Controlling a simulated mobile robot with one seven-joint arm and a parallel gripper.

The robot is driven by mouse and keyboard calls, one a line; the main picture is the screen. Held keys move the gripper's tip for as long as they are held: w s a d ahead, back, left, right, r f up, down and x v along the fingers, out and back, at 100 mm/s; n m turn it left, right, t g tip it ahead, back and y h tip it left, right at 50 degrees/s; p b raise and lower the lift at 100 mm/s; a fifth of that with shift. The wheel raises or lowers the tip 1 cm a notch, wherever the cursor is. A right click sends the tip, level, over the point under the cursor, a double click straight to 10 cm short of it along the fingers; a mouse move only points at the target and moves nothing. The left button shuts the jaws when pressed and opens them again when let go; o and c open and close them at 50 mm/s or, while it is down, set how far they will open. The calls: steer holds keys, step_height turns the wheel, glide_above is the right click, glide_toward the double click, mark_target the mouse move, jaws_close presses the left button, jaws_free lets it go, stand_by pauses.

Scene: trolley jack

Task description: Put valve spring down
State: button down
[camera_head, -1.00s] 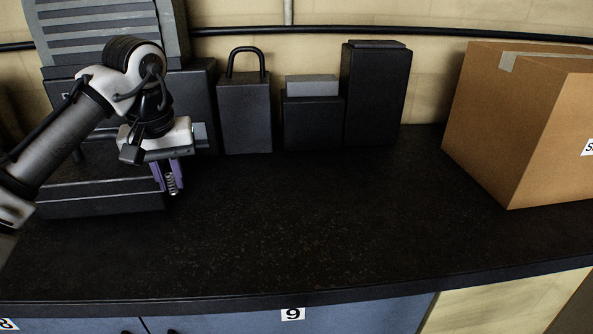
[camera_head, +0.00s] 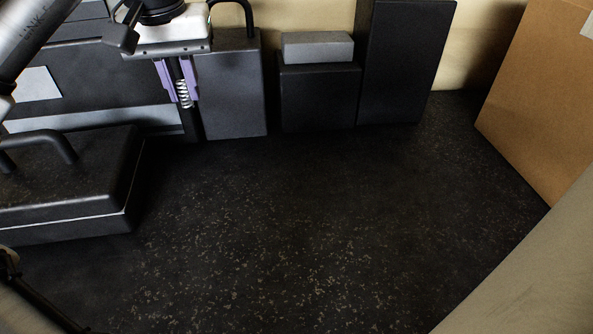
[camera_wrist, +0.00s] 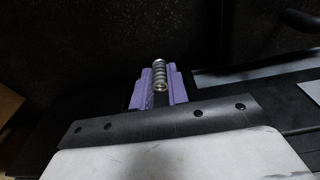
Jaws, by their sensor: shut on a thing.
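The valve spring (camera_head: 184,93) is a small silver coil, held upright between the purple fingers of my gripper (camera_head: 178,84) at the upper left of the head view. In the wrist view the spring (camera_wrist: 159,75) sits between the purple fingertips of my gripper (camera_wrist: 158,88). My gripper is shut on it. The spring appears in front of the dark boxes at the back, above the black speckled worktop (camera_head: 290,220). The exact height of the spring above the worktop cannot be told.
A dark case with a handle (camera_head: 70,185) lies at the left. Dark boxes (camera_head: 318,98) and a tall dark block (camera_head: 405,60) stand along the back. A cardboard box (camera_head: 540,100) stands at the right. The middle of the worktop is clear.

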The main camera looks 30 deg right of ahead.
step_height(320, 180, down, 20)
steer(key=shift+r+p, duration=0.1)
steer(key=shift+p, duration=0.35)
stand_by(0.4)
steer(key=c, duration=1.4)
jaws_free()
steer(key=shift+o, duration=0.2)
